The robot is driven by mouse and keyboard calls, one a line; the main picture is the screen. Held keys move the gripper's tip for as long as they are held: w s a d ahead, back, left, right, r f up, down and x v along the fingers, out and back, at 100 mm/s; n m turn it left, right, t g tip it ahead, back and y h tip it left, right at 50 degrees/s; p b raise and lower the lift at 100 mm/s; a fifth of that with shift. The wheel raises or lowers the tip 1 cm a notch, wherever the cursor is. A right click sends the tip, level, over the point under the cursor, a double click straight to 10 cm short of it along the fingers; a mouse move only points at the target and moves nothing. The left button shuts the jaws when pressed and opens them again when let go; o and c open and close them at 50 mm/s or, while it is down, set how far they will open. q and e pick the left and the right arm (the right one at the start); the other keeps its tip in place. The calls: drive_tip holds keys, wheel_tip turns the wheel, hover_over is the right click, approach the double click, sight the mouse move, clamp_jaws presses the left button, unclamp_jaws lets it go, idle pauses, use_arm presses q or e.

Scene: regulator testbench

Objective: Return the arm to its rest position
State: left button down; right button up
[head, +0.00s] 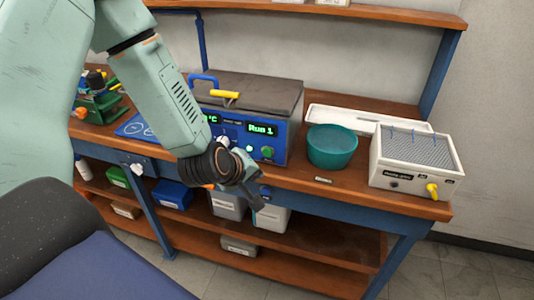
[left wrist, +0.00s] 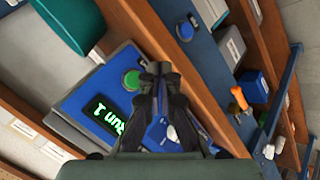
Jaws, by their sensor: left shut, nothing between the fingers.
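My left arm comes in from the upper left of the head view, and its gripper (head: 250,185) hangs in front of the blue control panel of the bench device. In the left wrist view the gripper (left wrist: 157,70) has its two dark fingers together with nothing between them. The blue device (head: 285,135) has a dark lid and a green-lit display reading "Run 1". Its panel with the green button (left wrist: 132,79) lies behind and beside the fingers in the left wrist view. The arm hides part of the panel. My right gripper is not in either view.
A blue bin (head: 172,195) and grey containers sit on the lower shelf. Floor in front is clear at right.

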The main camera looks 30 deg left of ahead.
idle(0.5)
use_arm(q)
drive_tip(key=s+d+f+m+g+b, duration=0.2)
drive_tip(key=s+f+m+g+b, duration=0.1)
drive_tip(key=s+f, duration=0.5)
drive_tip(key=s+d+f+m+g+b, duration=0.3)
drive_tip(key=s+f+m, duration=0.2)
drive_tip(key=s+f, duration=0.4)
drive_tip(key=s+d+f+m+g+b, duration=0.2)
drive_tip(key=s+f, duration=0.6)
drive_tip(key=s, duration=0.4)
drive_tip(key=shift+s+d+f+m+g+b, duration=0.3)
drive_tip(key=shift+s+d+m+g+b, duration=0.15)
drive_tip(key=shift+m, duration=0.65)
drive_tip(key=shift+w+a, duration=0.1)
